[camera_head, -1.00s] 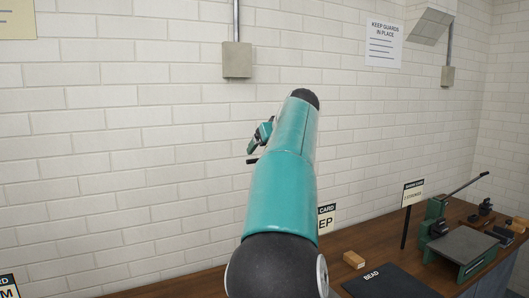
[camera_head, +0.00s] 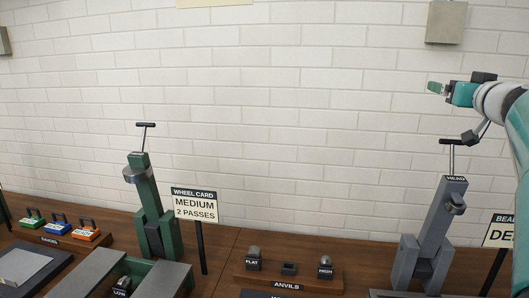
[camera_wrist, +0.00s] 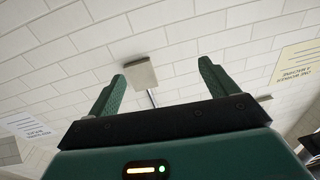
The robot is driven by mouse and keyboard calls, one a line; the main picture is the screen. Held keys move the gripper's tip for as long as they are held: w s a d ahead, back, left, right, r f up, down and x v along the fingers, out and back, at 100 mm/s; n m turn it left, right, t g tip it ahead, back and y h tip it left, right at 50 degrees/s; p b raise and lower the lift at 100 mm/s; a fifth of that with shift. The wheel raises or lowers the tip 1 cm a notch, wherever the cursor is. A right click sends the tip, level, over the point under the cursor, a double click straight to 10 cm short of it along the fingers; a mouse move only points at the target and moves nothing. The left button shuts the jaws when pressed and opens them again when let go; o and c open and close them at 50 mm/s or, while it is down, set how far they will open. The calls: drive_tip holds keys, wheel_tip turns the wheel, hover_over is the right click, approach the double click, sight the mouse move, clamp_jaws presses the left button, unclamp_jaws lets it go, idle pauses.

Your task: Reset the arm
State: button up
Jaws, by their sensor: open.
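My gripper (camera_head: 437,88) is at the upper right of the head view, raised in front of the white brick wall and well above the bench. In the wrist view my gripper (camera_wrist: 160,88) shows two green fingers spread apart with nothing between them. Beyond the fingers are the brick wall and a grey wall box (camera_wrist: 140,73). My teal and white arm comes in from the right edge of the head view.
A wooden bench (camera_head: 225,240) runs along the bottom. On it stand a green machine (camera_head: 147,205), a grey machine (camera_head: 432,235), a wheel card sign (camera_head: 194,205), and an anvils rack (camera_head: 288,278). Coloured guides (camera_head: 58,226) sit at left. The space above is free.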

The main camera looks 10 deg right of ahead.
drive_tip(key=s+a+f+n+g+y, duration=0.1)
drive_tip(key=s+a+f+g, duration=0.3)
drive_tip(key=s+a+f, duration=0.4)
drive_tip(key=s+a+f+n+g+y, duration=0.1)
drive_tip(key=s+a+f+g, duration=0.3)
drive_tip(key=s+a+f, duration=0.5)
drive_tip(key=s+a+f+g+y, duration=0.1)
drive_tip(key=s+a+f+g, duration=0.3)
drive_tip(key=s+a+f, duration=0.5)
drive_tip(key=a+f, duration=0.9)
drive_tip(key=f, duration=0.2)
drive_tip(key=shift+f+n+y, duration=0.25)
drive_tip(key=shift+n+y, duration=0.15)
drive_tip(key=shift+d, duration=0.2)
